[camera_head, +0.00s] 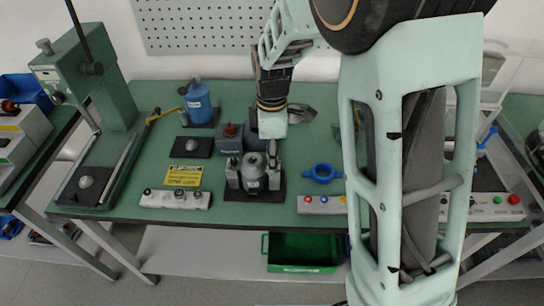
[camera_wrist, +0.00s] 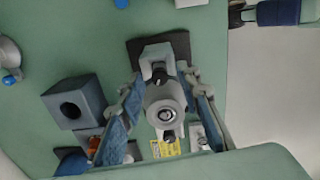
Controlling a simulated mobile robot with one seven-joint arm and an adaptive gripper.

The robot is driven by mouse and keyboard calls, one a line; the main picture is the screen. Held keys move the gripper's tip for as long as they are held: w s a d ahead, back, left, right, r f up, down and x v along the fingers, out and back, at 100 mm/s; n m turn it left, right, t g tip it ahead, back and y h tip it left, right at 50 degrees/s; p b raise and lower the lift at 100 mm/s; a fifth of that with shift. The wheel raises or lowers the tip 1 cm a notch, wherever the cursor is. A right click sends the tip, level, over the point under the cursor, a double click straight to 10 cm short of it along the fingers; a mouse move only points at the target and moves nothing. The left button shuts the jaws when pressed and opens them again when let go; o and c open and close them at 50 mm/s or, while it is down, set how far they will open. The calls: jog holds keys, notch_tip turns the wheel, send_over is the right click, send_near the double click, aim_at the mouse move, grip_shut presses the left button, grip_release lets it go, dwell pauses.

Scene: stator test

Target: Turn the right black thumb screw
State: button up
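The test fixture is a grey metal stator cylinder (camera_head: 254,172) between two grey posts on a black base plate (camera_head: 238,195) in the head view. The wrist view shows the cylinder (camera_wrist: 166,106) from above. A dark thumb screw (camera_wrist: 160,73) sits on the fixture's upper side there, which seems to be the right one. Another dark screw (camera_wrist: 170,136) is on the opposite side. My gripper (camera_wrist: 162,82) is open, with fingers on either side of the upper screw; I cannot tell whether they touch it. In the head view my gripper (camera_head: 273,152) hangs over the fixture's right post and hides its top.
A yellow label (camera_head: 183,175) and a white button box (camera_head: 175,199) are left of the fixture. A blue-grey block (camera_wrist: 75,102) stands close to one finger. A green bin (camera_head: 302,250) is below the table edge.

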jog(key=shift+c, duration=0.4)
grip_shut()
jog(key=shift+m, duration=2.3)
jog(key=shift+o, duration=0.4)
grip_release()
jog(key=shift+r, duration=0.1)
